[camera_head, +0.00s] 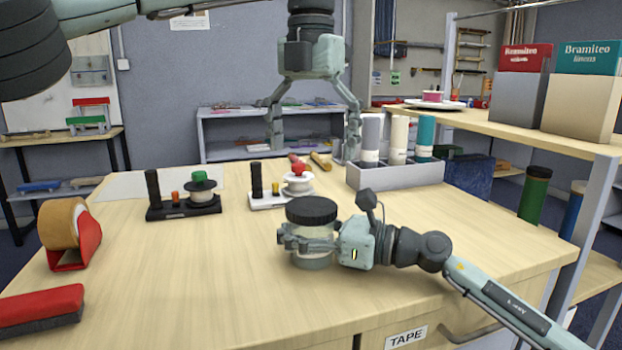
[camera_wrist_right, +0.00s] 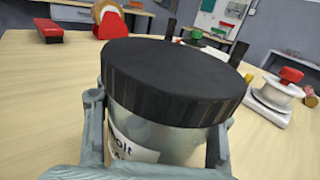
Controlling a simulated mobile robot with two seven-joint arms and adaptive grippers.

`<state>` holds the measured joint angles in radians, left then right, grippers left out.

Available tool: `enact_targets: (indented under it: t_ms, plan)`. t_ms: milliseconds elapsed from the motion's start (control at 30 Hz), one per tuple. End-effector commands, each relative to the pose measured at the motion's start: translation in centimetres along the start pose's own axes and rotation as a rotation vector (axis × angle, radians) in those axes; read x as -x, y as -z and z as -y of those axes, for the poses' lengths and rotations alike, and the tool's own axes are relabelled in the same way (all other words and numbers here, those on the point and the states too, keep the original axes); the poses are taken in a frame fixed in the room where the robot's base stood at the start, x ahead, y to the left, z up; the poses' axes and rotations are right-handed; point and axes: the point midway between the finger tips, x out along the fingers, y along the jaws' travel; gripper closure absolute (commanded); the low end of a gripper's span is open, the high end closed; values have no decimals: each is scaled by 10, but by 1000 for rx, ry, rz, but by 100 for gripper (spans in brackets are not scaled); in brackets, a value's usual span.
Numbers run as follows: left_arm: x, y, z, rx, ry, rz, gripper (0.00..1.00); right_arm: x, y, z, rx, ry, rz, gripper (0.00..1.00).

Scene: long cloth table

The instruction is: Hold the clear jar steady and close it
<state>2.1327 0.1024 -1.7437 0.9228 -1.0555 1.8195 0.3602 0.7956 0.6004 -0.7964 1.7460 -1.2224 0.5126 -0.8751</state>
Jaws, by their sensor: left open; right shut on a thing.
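The clear jar (camera_head: 312,262) stands upright on the table, and its labelled side also shows in the right wrist view (camera_wrist_right: 165,140). A black lid (camera_head: 311,209) sits on top of the jar; it also fills the middle of the right wrist view (camera_wrist_right: 175,75). I cannot tell whether the lid is screwed tight. My right gripper (camera_head: 290,240) is shut around the jar's body below the lid, with a finger on each side. My left gripper (camera_head: 314,145) is open and empty, pointing down, high above and behind the jar.
Two small spool stands, one black (camera_head: 184,208) and one white (camera_head: 281,199), stand behind the jar. A grey tray (camera_head: 397,177) holds several cylinders at the back right. An orange tape roll (camera_head: 65,224) in a red dispenser and a red block (camera_head: 40,306) are at left. The table's left middle is clear.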

Motion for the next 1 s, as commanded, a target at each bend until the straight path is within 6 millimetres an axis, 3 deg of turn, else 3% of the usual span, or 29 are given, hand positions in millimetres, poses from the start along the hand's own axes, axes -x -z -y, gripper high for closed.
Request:
enact_targets:
  t_ms: [200, 567, 600, 867, 1000]
  plan:
    - [31, 0, 0, 1, 0, 2, 6, 0, 0, 0, 0, 0, 0, 100]
    - [38, 0, 0, -1, 0, 0, 6, 0, 0, 0, 0, 0, 0, 100]
    - [38, 0, 0, -1, 0, 0, 6, 0, 0, 0, 0, 0, 0, 50]
    - [38, 0, 0, 0, 0, 0, 6, 0, 0, 0, 0, 0, 0, 17]
    - [38, 0, 0, 0, 0, 0, 6, 0, 0, 0, 0, 0, 0, 17]
